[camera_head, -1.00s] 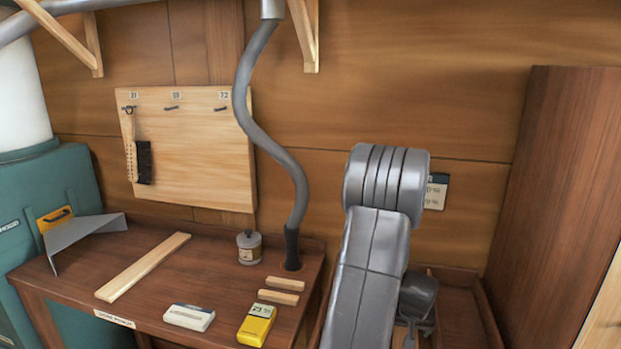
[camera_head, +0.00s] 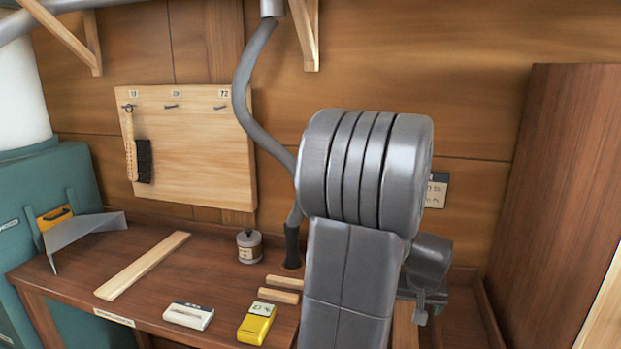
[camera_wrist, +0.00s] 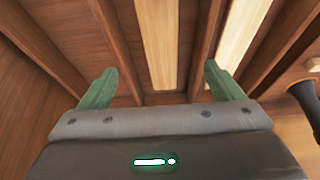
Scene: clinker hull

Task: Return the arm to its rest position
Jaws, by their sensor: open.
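My gripper (camera_wrist: 157,88) shows in the wrist view with its two green fingers wide apart and nothing between them. Beyond the fingers are brown wooden dividers with pale wooden strips (camera_wrist: 157,40) lying between them. In the head view my grey arm is folded up large at the right of the middle, in front of the wall. It hides part of the bench and most of the wooden tray (camera_head: 487,310) at the right. The gripper's fingers cannot be made out in the head view.
The wooden bench (camera_head: 225,285) holds a long pale strip (camera_head: 143,266), a tin (camera_head: 249,246), a white box (camera_head: 188,315), a yellow box (camera_head: 257,324) and two short blocks (camera_head: 283,289). A grey hose (camera_head: 243,95) hangs behind my arm. A brush (camera_head: 138,158) hangs on the pegboard (camera_head: 195,150). A tall wooden cabinet (camera_head: 555,190) stands right.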

